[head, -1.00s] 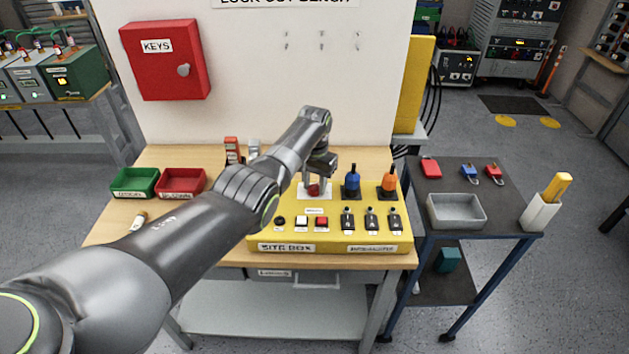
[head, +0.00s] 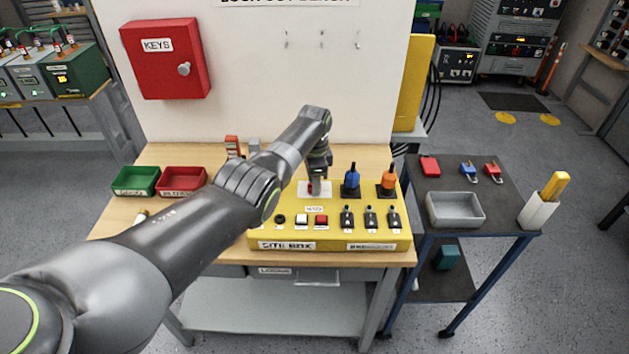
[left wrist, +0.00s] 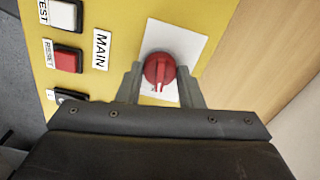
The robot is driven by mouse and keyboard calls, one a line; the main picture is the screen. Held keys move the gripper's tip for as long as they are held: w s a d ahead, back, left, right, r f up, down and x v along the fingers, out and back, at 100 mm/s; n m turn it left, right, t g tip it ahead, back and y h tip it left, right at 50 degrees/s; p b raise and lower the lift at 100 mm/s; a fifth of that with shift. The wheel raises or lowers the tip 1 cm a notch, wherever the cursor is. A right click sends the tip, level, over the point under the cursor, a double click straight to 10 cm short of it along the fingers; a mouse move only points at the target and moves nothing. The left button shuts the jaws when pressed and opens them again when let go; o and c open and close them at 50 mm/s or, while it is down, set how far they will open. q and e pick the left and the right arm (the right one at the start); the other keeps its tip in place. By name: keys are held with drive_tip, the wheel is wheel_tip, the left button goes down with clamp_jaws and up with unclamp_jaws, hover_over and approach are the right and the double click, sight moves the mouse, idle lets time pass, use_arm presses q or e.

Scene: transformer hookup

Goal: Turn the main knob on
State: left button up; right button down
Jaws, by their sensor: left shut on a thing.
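The main knob is red and round and sits on a white plate on the yellow site box (head: 330,243). In the left wrist view the knob (left wrist: 160,68) shows beside the MAIN label (left wrist: 101,49). My left gripper (left wrist: 160,82) is shut on the knob, with one finger on each side of it. In the head view my left gripper (head: 316,187) points down over the white plate (head: 303,188) and mostly hides the knob. My right gripper is not in view.
A blue plug-like handle (head: 351,180) and an orange one (head: 387,181) stand right of the knob. A white button (head: 302,219), a red button (head: 321,220) and several black switches lie in front. Green (head: 135,181) and red (head: 181,181) bins stand left.

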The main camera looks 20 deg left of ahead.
use_arm(q)
drive_tip(key=shift+w+r+m, duration=0.1)
drive_tip(key=shift+m, duration=0.9)
drive_tip(key=o, duration=1)
drive_tip(key=shift+c, duration=0.2)
drive_tip(key=shift+r, duration=0.45)
wheel_tip(320, 180, up, 16)
drive_tip(key=b, duration=0.1)
drive_tip(key=shift+r, duration=0.2)
